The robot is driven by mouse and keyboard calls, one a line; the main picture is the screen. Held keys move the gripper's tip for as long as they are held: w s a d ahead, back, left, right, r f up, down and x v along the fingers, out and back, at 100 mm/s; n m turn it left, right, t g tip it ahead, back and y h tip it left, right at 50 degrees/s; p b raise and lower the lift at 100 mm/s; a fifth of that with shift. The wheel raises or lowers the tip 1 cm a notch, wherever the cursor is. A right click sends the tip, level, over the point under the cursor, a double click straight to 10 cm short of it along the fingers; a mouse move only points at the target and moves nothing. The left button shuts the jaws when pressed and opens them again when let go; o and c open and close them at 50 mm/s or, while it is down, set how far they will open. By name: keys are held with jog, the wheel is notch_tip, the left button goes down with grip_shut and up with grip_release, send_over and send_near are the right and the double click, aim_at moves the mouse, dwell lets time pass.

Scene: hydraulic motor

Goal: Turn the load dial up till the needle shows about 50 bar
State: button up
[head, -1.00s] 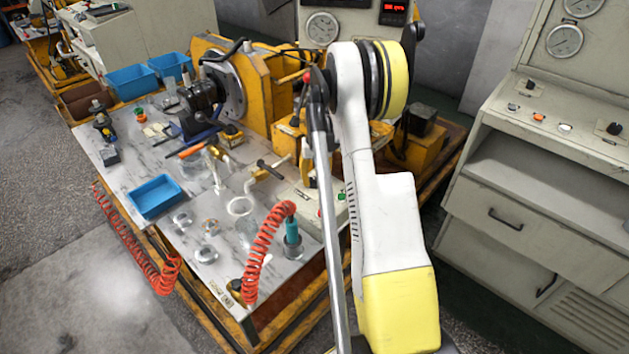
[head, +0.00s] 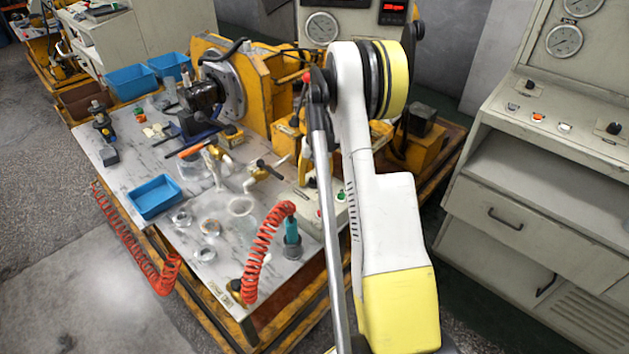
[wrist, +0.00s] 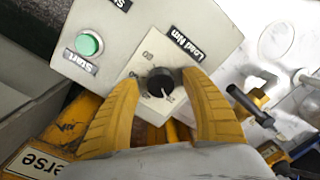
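The load dial (wrist: 160,82) is a black round knob on a pale panel (wrist: 118,45), beside a "Load Nm" label and the printed number 60. My gripper (wrist: 163,78) has its two yellow fingers spread on either side of the dial, with gaps visible between fingers and knob. I cannot tell whether the fingertips reach down to the knob's level. In the head view, my white and yellow arm hides the dial and gripper. A round pressure gauge (head: 322,27) is at the top of that view; its needle is too small to read.
A green Start button (wrist: 89,43) sits on the same panel, left of the dial. A black-handled tap (wrist: 250,104) is to the right of my fingers. The bench (head: 225,265) carries a blue tray (head: 154,197), glassware and a coiled red hose (head: 263,250). A grey console (head: 560,110) stands at right.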

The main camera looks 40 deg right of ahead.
aim_at(316, 179)
notch_tip(316, 179, up, 12)
jog(key=shift+s+d, duration=0.2)
jog(key=shift+d, duration=0.05)
dwell(0.3)
dwell(0.3)
